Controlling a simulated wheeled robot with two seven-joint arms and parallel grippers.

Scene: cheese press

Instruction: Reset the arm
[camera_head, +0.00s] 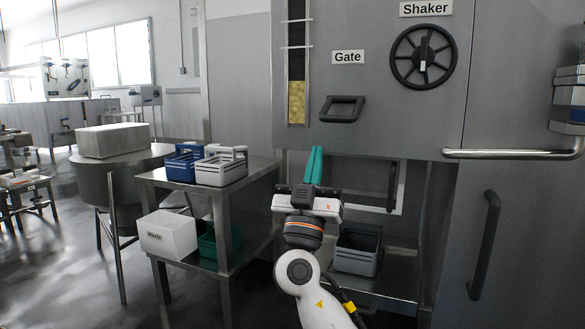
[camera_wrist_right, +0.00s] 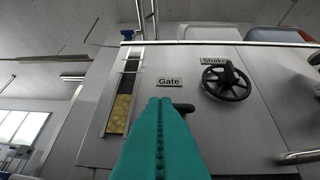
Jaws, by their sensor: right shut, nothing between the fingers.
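My right arm comes up from the bottom of the head view. Its gripper (camera_head: 314,166) has teal fingers that point upward and lie together, shut and empty. In the right wrist view the shut fingers (camera_wrist_right: 160,103) point at the machine front, below the Gate label. The black gate handle (camera_head: 342,108) is just above and to the right of the fingertips in the head view, and no contact shows. It is partly hidden behind the fingers in the wrist view (camera_wrist_right: 184,107). My left gripper is not in view.
The machine (camera_head: 375,135) has a black Shaker wheel (camera_head: 423,56) and a window with yellow pieces (camera_head: 297,102). A grey crate (camera_head: 358,250) sits low behind my arm. A steel table (camera_head: 215,191) at left holds blue and grey crates. A metal bar (camera_head: 505,153) juts out at right.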

